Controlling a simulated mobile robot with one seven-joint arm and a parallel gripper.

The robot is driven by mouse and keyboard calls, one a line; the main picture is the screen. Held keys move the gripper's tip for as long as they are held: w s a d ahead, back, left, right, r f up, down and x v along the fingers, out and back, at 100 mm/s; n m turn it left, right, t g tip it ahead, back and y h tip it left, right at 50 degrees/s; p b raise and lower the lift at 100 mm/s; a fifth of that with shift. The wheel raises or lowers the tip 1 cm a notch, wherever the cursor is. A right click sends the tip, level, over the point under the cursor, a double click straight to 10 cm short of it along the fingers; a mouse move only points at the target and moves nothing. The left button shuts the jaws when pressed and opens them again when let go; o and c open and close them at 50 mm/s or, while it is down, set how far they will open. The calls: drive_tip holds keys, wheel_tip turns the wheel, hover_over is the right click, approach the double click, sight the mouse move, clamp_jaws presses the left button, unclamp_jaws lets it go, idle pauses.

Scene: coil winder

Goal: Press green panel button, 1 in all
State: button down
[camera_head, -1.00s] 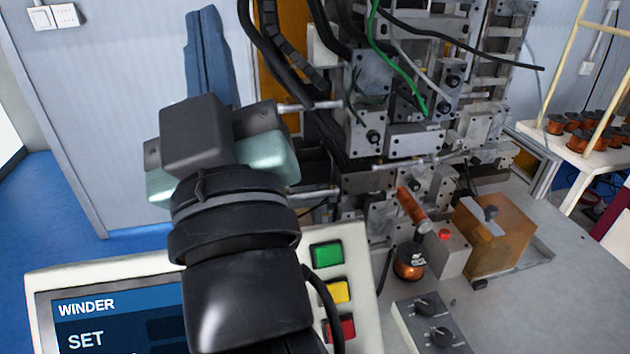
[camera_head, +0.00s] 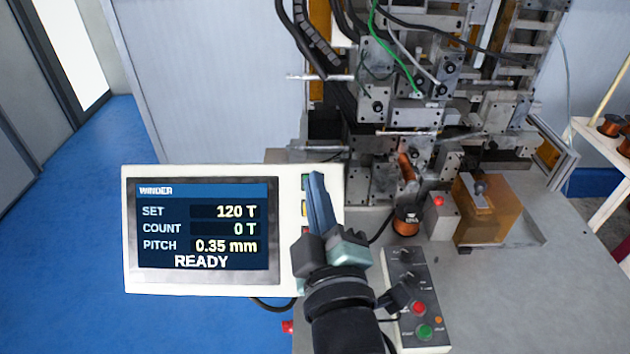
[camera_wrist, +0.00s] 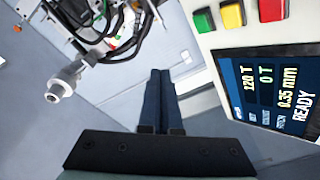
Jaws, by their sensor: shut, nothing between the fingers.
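The green panel button (camera_head: 306,180) sits at the top of a column on the right side of the white winder panel (camera_head: 133,230). In the head view my blue fingers cover most of that column, so only slivers of the buttons show. In the wrist view the green button (camera_wrist: 204,19) is at the upper right, beside the yellow button (camera_wrist: 232,14) and the red button (camera_wrist: 271,9). My gripper (camera_head: 317,175) is shut and empty, in front of the panel. In the wrist view its fingertips (camera_wrist: 161,72) are apart from the buttons.
The panel screen (camera_head: 205,228) reads READY, COUNT 0 T. A grey control box (camera_head: 408,290) with its own red and green buttons stands right of my gripper.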

drive_tip(key=w+f+b, duration=0.4)
drive_tip(key=w+f, duration=0.1)
drive_tip(key=shift+d, duration=0.1)
drive_tip(key=shift+w+f+b, duration=0.35)
drive_tip(key=shift+w+b, duration=0.3)
drive_tip(key=shift+w, duration=0.1)
drive_tip(key=shift+f, duration=0.15)
idle(1.6)
drive_tip(key=shift+w+f+b, duration=0.15)
drive_tip(key=shift+w+b, duration=0.15)
drive_tip(key=shift+b, duration=0.25)
